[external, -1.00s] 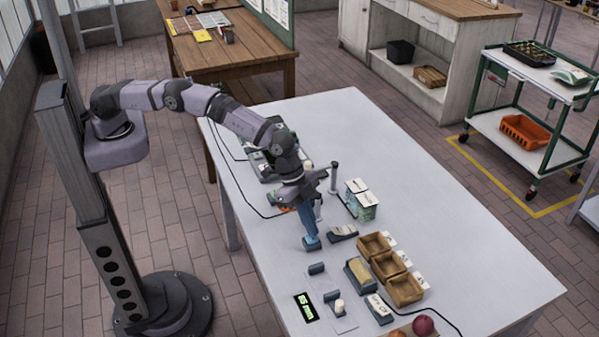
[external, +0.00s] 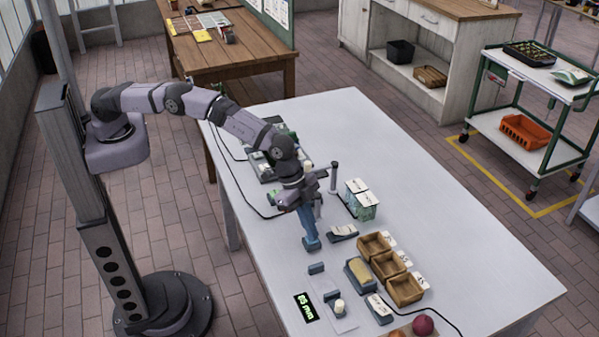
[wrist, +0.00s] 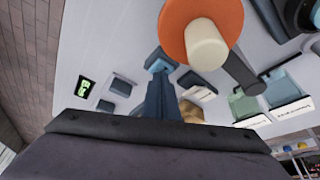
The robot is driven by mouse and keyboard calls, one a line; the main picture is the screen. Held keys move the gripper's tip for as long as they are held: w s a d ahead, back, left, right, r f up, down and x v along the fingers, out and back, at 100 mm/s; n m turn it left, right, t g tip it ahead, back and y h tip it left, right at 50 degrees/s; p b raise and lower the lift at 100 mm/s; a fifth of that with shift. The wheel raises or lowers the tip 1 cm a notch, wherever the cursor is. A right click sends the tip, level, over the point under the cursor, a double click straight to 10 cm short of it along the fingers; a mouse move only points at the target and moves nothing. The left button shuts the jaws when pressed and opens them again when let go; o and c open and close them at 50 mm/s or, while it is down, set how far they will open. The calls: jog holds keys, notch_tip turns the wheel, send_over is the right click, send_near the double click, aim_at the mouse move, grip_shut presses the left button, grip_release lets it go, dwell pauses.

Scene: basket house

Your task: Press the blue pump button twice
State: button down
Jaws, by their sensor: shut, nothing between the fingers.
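The blue pump button (wrist: 158,66) shows as a light blue cap on a dark block in the wrist view, just past my fingertips. In the external view the same small block (external: 312,246) sits on the white table, right below the fingers. My gripper (external: 309,235) points down at it, shut and empty. In the wrist view my gripper (wrist: 159,80) overlaps the near side of the cap. I cannot tell whether the tips touch the cap or how far it is pressed.
An orange disc with a cream peg (wrist: 207,42) stands close beside the fingers. A post (external: 333,178), pale green boxes (external: 361,204) and wooden bins (external: 404,289) stand to the right. A display with green characters (external: 306,307) lies toward the front.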

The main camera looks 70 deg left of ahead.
jog(key=shift+f, duration=0.3)
jog(key=shift+r, duration=0.85)
jog(key=shift+r, duration=0.1)
dwell(0.8)
notch_tip(320, 180, up, 6)
jog(key=p, duration=0.3)
dwell(0.6)
